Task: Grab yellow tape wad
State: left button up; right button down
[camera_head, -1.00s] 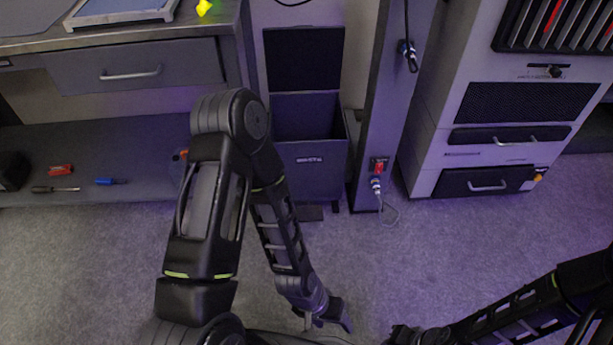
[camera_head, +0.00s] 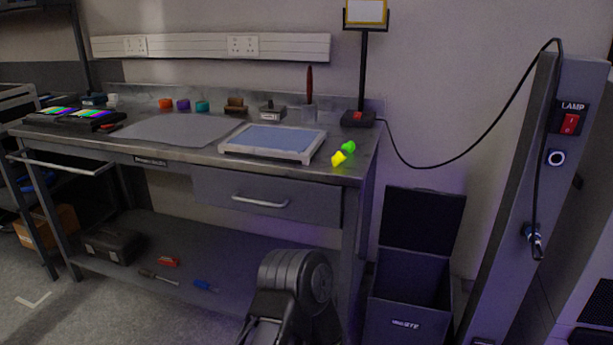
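A small yellow tape wad (camera_head: 338,158) lies on the workbench top (camera_head: 190,155) near its front right edge. A green wad (camera_head: 348,147) sits right behind it, touching or nearly touching. In the head view only part of my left arm shows, at the bottom centre, below and in front of the bench. Neither my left gripper nor my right gripper is in the picture.
A framed blue pad (camera_head: 272,140) lies just left of the wads. A lamp stand (camera_head: 360,118) is behind them, its cable running right to a post (camera_head: 543,200). An open waste bin (camera_head: 408,310) stands right of the bench. A closed drawer (camera_head: 265,198) is below the top.

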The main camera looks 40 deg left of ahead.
aim_at(336, 160)
jog(key=u, duration=1.1)
jog(key=i+j, duration=1.05)
jog(key=j, duration=0.15)
jog(key=z, duration=1.7)
